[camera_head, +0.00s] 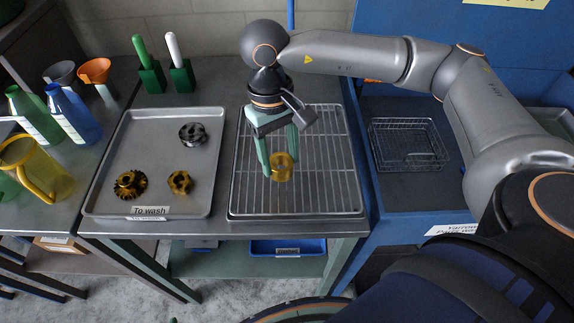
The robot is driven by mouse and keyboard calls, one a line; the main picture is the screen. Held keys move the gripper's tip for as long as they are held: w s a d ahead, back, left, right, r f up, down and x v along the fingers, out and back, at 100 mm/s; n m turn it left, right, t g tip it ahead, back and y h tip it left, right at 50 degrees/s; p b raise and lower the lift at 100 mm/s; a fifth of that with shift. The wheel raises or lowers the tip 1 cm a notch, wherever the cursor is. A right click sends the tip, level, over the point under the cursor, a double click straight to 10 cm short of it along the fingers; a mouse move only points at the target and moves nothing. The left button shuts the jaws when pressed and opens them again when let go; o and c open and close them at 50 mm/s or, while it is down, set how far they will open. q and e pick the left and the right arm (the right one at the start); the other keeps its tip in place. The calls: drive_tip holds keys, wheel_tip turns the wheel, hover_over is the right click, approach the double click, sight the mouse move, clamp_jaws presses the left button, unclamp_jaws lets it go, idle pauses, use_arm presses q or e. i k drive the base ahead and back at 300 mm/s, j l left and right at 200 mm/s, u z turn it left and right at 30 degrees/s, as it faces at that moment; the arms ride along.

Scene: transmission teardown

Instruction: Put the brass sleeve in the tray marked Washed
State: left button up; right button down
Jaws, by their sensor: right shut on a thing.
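The brass sleeve (282,174) is a short gold-coloured ring. My right gripper (280,163) is shut on it, with its green fingers pointing down. The sleeve is over the middle of a tray with a wire rack (334,190). I cannot tell how much gap there is beneath it. No tray label reading Washed can be made out. The tray at the left (206,115) carries a label (150,211) that reads "To wash". My left gripper is not in view.
The "To wash" tray holds a dark-toothed gear (130,184), a small brass part (179,182) and a grey ring part (193,134). A wire basket (408,144) sits in the blue station at right. Bottles and a yellow jug (40,168) stand at left.

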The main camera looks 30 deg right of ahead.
sight(279, 244)
drive_tip(key=j+z, duration=0.15)
drive_tip(key=j, duration=0.25)
drive_tip(key=k+j+z, duration=0.15)
drive_tip(key=j, duration=0.2)
drive_tip(key=k+j+z, duration=0.15)
drive_tip(key=j, duration=0.2)
drive_tip(key=k+j+z, duration=0.15)
drive_tip(key=j, duration=0.25)
drive_tip(key=i, duration=0.05)
